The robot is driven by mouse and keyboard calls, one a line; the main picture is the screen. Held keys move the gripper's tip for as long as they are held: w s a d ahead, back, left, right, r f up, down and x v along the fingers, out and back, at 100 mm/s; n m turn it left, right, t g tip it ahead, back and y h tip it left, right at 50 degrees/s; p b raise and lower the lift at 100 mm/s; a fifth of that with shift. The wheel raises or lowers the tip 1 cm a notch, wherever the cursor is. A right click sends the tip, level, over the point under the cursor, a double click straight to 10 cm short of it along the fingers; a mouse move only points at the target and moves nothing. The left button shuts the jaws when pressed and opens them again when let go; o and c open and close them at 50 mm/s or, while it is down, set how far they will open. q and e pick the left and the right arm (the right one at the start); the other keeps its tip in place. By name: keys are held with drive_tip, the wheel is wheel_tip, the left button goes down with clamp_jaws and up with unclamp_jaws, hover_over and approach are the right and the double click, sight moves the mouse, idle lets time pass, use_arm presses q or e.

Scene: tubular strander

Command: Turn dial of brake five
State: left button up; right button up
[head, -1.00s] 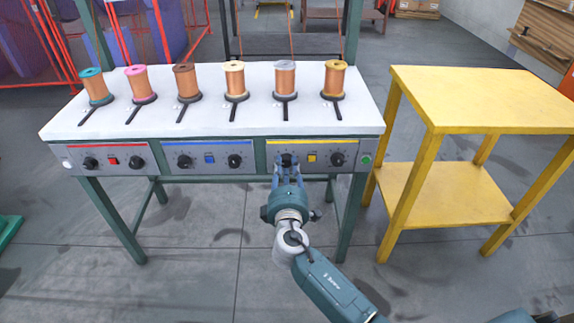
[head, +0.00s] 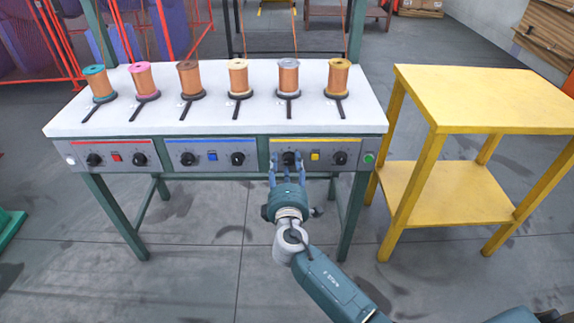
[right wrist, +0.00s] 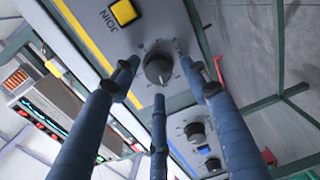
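The dial of brake five (head: 289,158) is a round black knob on the right-hand grey panel with the yellow stripe, left of the yellow button. In the right wrist view the dial (right wrist: 158,68) shows whole, with a white pointer mark. My right gripper (head: 287,172) is right in front of it. Its blue fingers stand spread around the dial with gaps between, open and holding nothing; the fingertips (right wrist: 158,78) also show in the right wrist view. My left gripper is not in view.
The yellow button (head: 315,155) and another black dial (head: 340,158) sit to the right on the same panel. Several copper spools stand on the white tabletop (head: 215,118) above. A yellow table (head: 480,95) stands close on the right. The floor in front is clear.

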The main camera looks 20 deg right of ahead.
drive_tip(key=shift+d, duration=0.1)
drive_tip(key=shift+s+f, duration=0.1)
drive_tip(key=shift+s, duration=0.15)
drive_tip(key=v, duration=1.1)
drive_tip(key=shift+s+a, duration=0.25)
drive_tip(key=shift+s, duration=0.05)
